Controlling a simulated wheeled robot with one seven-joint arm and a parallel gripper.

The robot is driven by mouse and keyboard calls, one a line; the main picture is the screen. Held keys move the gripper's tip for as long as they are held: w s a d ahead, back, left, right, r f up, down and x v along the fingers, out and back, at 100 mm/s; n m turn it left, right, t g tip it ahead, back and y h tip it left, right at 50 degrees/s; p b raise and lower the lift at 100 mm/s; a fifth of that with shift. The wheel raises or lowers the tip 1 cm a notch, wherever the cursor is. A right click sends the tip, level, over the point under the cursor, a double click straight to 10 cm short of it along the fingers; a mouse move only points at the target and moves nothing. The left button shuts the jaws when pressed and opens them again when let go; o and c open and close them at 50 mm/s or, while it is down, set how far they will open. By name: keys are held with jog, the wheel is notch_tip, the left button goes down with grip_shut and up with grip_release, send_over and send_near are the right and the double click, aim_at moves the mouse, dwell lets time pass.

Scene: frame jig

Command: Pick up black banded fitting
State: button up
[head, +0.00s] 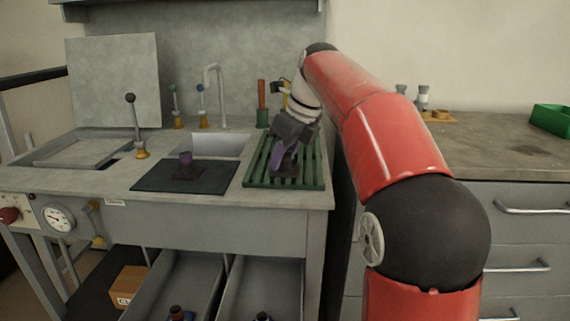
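My gripper (284,165) points down over the green slatted rack (255,180) at the right end of the sink bench. Purple and dark parts show at its fingertips. I cannot tell whether they are fingers or a held piece, nor whether the gripper is open or shut. Two more small dark-topped pieces, one with blue and red (176,313) and one dark (262,316), are low in the open drawers. No band is clear enough to single out the black banded fitting.
A tap (213,90) and sink basin (217,145) lie behind the mat. A black-knobbed lever (134,125) stands at left. Bottles and an orange-handled tool (262,97) stand behind the rack. A side counter (500,145) holds a green bin (551,119).

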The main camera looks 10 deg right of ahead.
grip_shut()
jog(key=shift+r, duration=0.15)
